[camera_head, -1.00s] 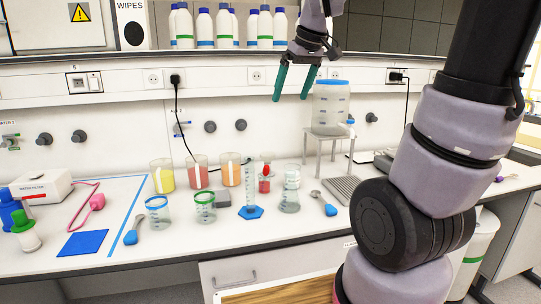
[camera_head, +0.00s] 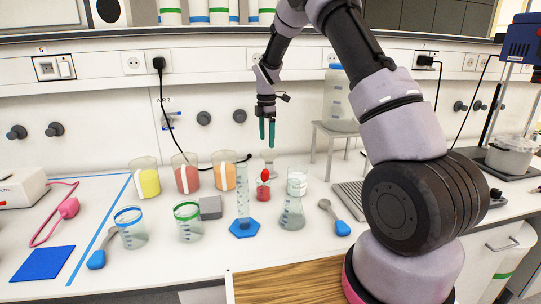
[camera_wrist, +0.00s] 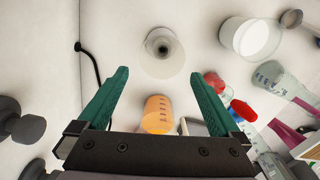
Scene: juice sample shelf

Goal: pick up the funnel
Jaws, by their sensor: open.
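The funnel (camera_wrist: 165,58), a pale translucent cone with a dark opening in its middle, lies just beyond my fingertips in the wrist view. In the head view a small greyish piece of it (camera_head: 269,156) shows behind the red-capped dropper bottle, which partly hides it. My gripper (camera_head: 267,132) points down and hangs just above the funnel. Its green fingers are apart and empty, and in the wrist view (camera_wrist: 160,88) the funnel is roughly centred between them, without visible contact.
An orange beaker (camera_head: 223,176) stands left of the funnel. The red-capped bottle (camera_head: 263,186), a blue-based cylinder (camera_head: 243,226) and a flask (camera_head: 292,212) stand in front. A stand (camera_head: 336,134) bears a tank (camera_head: 341,105) at right. A black cable (camera_head: 170,128) hangs at left.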

